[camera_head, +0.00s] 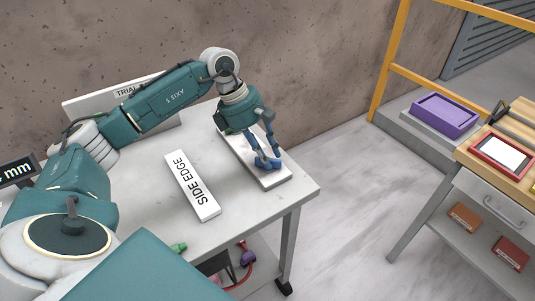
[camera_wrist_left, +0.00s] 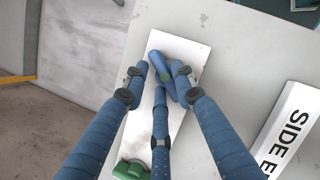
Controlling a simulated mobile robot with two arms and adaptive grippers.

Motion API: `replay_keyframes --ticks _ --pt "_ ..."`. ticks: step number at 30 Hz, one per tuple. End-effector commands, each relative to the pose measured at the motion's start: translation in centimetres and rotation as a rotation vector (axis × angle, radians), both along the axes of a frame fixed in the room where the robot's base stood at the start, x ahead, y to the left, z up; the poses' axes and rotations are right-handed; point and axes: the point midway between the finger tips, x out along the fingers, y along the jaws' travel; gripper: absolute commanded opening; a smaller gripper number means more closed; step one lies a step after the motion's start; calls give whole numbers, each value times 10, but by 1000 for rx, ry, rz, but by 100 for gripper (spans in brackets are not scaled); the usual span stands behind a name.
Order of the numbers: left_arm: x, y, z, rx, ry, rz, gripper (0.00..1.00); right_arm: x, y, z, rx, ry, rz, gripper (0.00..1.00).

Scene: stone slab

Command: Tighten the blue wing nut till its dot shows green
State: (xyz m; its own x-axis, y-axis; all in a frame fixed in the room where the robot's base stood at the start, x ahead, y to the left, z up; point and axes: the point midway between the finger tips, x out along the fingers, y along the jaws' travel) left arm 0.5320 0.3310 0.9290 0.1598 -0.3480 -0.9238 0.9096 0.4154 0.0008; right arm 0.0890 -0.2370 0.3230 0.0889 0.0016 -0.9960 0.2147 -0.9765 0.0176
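The blue wing nut (camera_wrist_left: 163,76) sits on a pale narrow plate (camera_wrist_left: 185,50) on the table. In the head view, the nut (camera_head: 266,162) is at the far right part of the table, partly hidden by fingers. My left gripper (camera_wrist_left: 160,78) points down over it, its blue fingers close around the nut. The right fingertip looks against it; a slight gap seems to show on the left, so I cannot tell whether they grip. A green piece (camera_wrist_left: 130,169) lies on the plate's near end. My right gripper is out of view.
A white "SIDE EDGE" bar (camera_head: 192,186) lies on the table beside the plate. A "TRIAL" board (camera_head: 88,105) stands behind my left arm. Open floor (camera_head: 345,190) separates the table from a workbench (camera_head: 480,165) at right. A purple tray (camera_head: 444,115) stands behind it.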

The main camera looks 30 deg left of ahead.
Motion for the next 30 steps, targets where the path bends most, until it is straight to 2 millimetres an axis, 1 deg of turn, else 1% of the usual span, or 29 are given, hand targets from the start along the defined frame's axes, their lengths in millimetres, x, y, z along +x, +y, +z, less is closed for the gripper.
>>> replay_keyframes --ticks 5,9,12,15,18,21,30 --pt "-4 12 31 3 -6 3 27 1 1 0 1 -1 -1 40" --pt "-9 23 60 1 -7 3 27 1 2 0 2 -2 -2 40" --pt "-12 30 78 1 -7 3 27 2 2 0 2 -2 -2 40" --pt "-15 34 92 -1 -6 1 27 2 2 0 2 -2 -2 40" --pt "-17 38 100 1 -5 2 27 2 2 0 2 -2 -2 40" --pt "-18 40 105 0 -5 2 27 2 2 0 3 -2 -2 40" --pt "-18 40 106 0 -4 2 27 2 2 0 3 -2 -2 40"
